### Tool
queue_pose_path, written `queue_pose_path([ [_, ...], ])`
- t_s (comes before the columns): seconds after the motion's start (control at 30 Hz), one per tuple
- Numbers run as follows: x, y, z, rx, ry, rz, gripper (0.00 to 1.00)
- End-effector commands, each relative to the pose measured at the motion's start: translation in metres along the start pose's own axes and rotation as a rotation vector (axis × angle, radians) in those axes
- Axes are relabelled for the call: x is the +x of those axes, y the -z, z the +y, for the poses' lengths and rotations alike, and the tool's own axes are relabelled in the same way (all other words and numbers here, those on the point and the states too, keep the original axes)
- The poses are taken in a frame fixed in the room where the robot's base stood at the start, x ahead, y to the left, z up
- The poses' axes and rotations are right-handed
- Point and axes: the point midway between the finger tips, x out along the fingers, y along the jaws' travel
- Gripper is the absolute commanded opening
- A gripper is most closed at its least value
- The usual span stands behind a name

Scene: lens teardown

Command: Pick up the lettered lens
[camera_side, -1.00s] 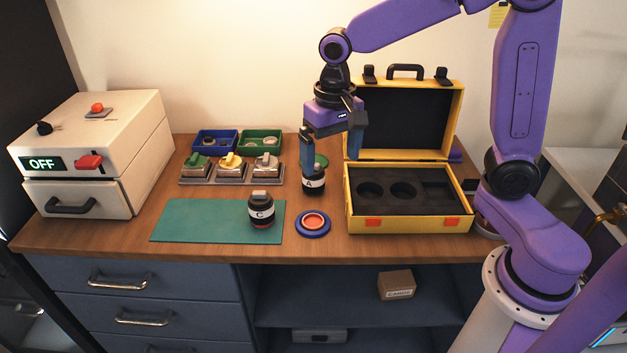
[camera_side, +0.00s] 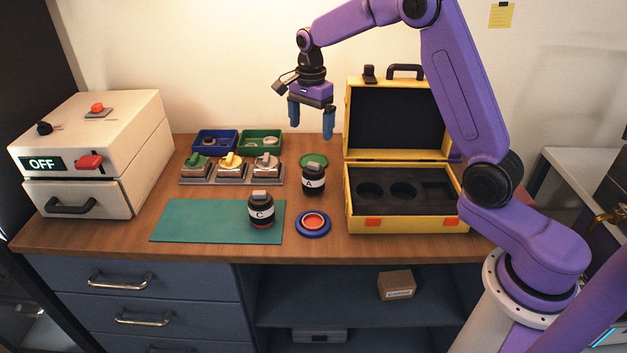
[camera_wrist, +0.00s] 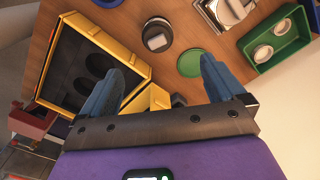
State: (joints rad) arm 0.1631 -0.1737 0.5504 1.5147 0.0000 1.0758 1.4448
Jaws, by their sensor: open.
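Two lettered lenses stand upright in the side view. The lens marked A (camera_side: 313,180), black with a white band, stands on the wood beside a round green pad. The lens marked C (camera_side: 262,211), black with a white band and a red lower ring, stands on the teal mat (camera_side: 190,222). My gripper (camera_side: 311,131) is open and empty, high above the table, behind and above lens A. In the wrist view a dark lens with a grey top (camera_wrist: 157,37) shows beyond the fingers of my gripper (camera_wrist: 160,85); its letter is not readable there.
The open yellow case (camera_side: 408,228) with dark foam wells stands right of lens A. A blue ring dish (camera_side: 313,224) sits in front. Three switch blocks (camera_side: 231,170), blue and green bins (camera_side: 260,142) and a white machine reading OFF (camera_side: 93,150) lie left.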

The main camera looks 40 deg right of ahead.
Motion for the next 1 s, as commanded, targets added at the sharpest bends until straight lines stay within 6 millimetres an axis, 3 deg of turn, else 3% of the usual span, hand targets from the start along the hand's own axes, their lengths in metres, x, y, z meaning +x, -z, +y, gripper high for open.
queue_pose_path([
  [0.4, 0.08, 0.0, 0.002, -0.004, -0.006, -0.001, 0.97],
  [0.77, 0.11, 0.0, 0.002, -0.004, -0.003, 0.0, 0.97],
  [1.0, 0.142, 0.002, 0.006, -0.004, -0.005, -0.001, 0.97],
])
